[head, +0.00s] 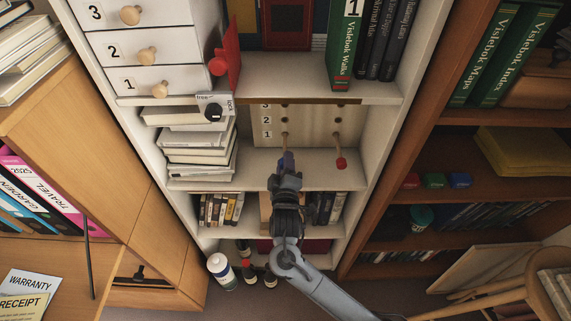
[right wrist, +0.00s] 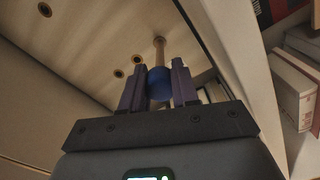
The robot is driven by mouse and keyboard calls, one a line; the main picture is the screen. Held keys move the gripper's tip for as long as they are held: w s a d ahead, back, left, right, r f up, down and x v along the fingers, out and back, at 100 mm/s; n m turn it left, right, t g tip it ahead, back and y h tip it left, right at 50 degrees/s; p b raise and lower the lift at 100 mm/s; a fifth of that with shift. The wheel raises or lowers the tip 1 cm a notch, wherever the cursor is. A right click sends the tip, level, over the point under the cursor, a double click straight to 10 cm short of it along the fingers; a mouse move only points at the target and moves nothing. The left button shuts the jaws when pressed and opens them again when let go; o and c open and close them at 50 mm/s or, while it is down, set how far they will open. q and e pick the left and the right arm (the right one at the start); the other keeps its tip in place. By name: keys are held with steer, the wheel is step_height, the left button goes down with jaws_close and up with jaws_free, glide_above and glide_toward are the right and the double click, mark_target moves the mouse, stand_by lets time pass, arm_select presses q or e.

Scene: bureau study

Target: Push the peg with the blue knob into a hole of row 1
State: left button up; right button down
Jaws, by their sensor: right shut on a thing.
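A pale peg board (head: 305,125) with rows numbered 1, 2 and 3 stands at the back of a white shelf. My right gripper (head: 287,160) is in front of its left column. In the right wrist view my gripper's fingers (right wrist: 159,88) are shut on the blue knob (right wrist: 160,84). The wooden shaft (right wrist: 158,50) runs from the knob to the board, meeting it at a hole in row 1. How deep its tip sits cannot be told. A peg with a red knob (head: 341,163) sticks out of the right column in row 1. My left gripper is not in view.
Stacked books (head: 200,150) stand left of the board on the same shelf. A dial with a free/lock label (head: 213,107) hangs at the shelf edge above them. The shelf to the right of my gripper is clear around the red-knobbed peg. Numbered drawers (head: 140,50) are upper left.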

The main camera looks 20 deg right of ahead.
steer(key=c, duration=0.8)
jaws_free()
steer(key=shift+w, duration=0.15)
steer(key=o, duration=0.5)
